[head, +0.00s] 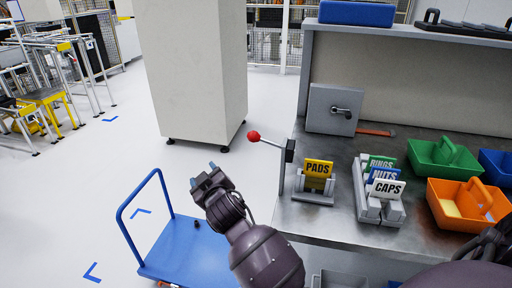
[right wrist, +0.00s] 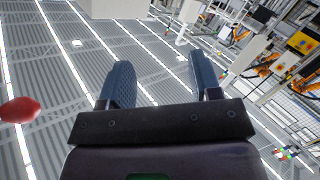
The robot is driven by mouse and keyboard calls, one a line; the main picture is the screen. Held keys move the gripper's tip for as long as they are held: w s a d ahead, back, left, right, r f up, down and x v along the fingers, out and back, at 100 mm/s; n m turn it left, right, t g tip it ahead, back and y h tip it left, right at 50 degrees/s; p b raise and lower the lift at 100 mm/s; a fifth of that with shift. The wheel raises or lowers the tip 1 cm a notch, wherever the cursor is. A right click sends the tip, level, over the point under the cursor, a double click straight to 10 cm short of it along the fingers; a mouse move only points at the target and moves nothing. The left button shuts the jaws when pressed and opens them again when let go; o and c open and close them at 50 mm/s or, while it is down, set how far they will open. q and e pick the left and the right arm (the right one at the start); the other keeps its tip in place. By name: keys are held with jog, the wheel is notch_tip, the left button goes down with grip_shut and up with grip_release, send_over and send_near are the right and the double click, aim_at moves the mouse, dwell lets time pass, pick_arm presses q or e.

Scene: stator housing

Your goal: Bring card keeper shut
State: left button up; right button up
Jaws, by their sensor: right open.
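No label marks the card keeper. A grey holder (head: 314,198) on the bench holds a yellow PADS card (head: 318,169). To its right, a longer grey rack (head: 371,211) holds green RINGS, blue NUTS and white CAPS cards. A grey box (head: 323,104) with a black handle stands behind them. A lever with a red ball (head: 253,136) sticks out left from a dark block at the bench's left edge. My right gripper (head: 204,174) is open and empty, left of and below the ball. In the right wrist view, the ball (right wrist: 18,110) shows at the left edge. My left gripper is not in view.
A blue cart (head: 187,247) stands on the floor below my right gripper. A green bin (head: 444,158) and an orange bin (head: 466,204) are on the bench's right side. A tall pale cabinet (head: 191,70) stands beyond. The floor at left is mostly clear.

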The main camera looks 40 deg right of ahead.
jog(key=w+d+g+h+b, duration=0.1)
jog(key=w+h+b, duration=0.2)
jog(key=w+h, duration=0.25)
jog(key=m+g+h+b, duration=0.4)
jog(key=m+g+h, duration=0.85)
jog(key=g, duration=0.65)
send_near(261, 139)
jog(key=shift+y, duration=0.3)
jog(key=x, duration=0.4)
jog(key=p+x, duration=0.1)
jog(key=x, duration=0.3)
jog(key=shift+w+d+r, duration=0.1)
jog(key=shift+w+d, duration=0.05)
jog(key=shift+d, duration=0.2)
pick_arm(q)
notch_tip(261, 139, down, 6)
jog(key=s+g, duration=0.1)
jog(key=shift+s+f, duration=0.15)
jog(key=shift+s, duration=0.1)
pick_arm(e)
jog(key=shift+d+r, duration=0.15)
jog(key=shift+d, duration=0.55)
grip_shut()
